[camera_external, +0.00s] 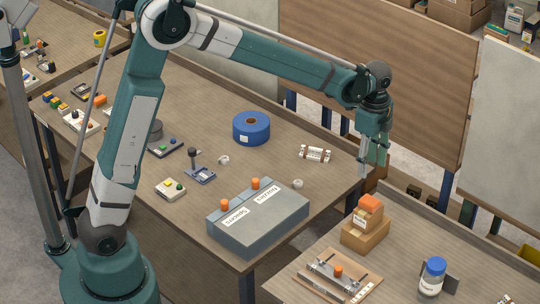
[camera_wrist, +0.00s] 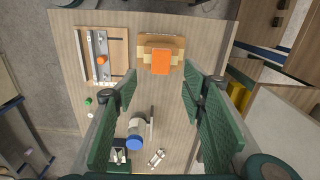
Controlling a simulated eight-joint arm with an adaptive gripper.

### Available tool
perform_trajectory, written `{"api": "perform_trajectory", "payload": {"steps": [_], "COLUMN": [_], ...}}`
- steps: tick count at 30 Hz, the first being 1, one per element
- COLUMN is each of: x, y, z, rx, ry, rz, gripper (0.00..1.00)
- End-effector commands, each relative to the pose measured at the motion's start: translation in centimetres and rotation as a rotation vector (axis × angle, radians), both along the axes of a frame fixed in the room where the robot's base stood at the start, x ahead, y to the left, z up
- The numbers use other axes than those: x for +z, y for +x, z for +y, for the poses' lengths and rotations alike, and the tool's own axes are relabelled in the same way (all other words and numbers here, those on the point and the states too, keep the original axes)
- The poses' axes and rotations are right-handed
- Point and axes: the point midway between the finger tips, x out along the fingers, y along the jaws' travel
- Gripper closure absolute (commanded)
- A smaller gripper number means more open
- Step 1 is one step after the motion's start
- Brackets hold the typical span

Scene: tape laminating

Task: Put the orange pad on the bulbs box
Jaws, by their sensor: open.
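The orange pad (camera_external: 371,202) lies on top of a small stack of tan cardboard boxes (camera_external: 363,234) on the near right table. It also shows in the wrist view (camera_wrist: 160,62), at the upper middle between my fingers. The small upper box bears a white label that I cannot read, so I cannot tell if it is the bulbs box. My gripper (camera_external: 374,170) points down above the stack, open and empty, apart from the pad.
A wooden fixture with metal rails (camera_external: 335,278) lies left of the stack. A blue-capped jar (camera_external: 432,276) stands to its right. A blue tape roll (camera_external: 251,127) and small parts lie on the long table. Upright panels stand behind.

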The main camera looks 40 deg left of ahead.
Motion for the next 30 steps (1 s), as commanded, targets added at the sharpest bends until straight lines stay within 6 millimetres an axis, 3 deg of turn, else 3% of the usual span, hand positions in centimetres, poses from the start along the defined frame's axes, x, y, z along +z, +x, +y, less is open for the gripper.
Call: {"api": "perform_trajectory", "payload": {"steps": [15, 30], "x": [6.5, 10.9], "y": [-4.9, -11.4], "z": [8.1, 15.6], "rx": [0.29, 0.594], "ry": [-0.056, -0.131], "rz": [-0.103, -0.204], "gripper": [0.58, 0.58]}}
